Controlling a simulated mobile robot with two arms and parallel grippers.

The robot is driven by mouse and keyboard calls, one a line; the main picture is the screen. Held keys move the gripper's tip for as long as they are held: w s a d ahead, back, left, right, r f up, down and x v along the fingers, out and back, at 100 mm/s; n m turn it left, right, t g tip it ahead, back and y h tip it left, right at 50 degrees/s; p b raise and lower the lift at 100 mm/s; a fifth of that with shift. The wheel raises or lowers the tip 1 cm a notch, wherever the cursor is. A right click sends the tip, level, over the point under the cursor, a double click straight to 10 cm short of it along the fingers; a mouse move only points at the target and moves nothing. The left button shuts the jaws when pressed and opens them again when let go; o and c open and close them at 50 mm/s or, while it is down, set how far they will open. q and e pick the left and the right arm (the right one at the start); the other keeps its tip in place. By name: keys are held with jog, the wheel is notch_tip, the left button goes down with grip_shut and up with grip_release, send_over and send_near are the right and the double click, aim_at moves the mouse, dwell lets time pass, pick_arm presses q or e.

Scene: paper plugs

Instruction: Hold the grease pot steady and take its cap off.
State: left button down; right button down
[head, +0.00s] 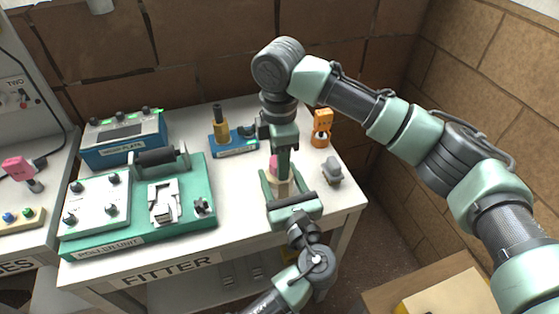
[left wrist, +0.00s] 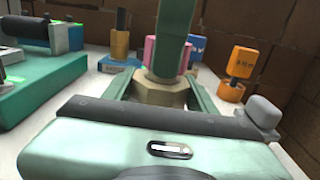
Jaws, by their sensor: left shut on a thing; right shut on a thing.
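The grease pot (head: 283,188) is a tan, angular body standing upright near the front right of the white table; it also shows in the left wrist view (left wrist: 160,92). My left gripper (head: 282,184) comes from the front, shut on the pot with one finger on each side. The pink cap (head: 273,162) is directly above the pot, and it shows behind my right finger in the left wrist view (left wrist: 150,50). My right gripper (head: 281,163) reaches down from above, shut on the cap and hiding much of it. I cannot tell whether cap and pot touch.
A grey piece (head: 332,172) stands close at the right, with an orange block (head: 322,124) behind it. A blue stand with a yellow bottle (head: 221,128) is behind left. A green unit (head: 140,235) fills the table's left. The brick wall (head: 205,60) closes the back.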

jog(key=shift+r, duration=0.8)
jog(key=shift+r, duration=0.1)
jog(key=shift+r, duration=1.95)
pick_arm(q)
jog(key=shift+c, duration=2)
grip_release()
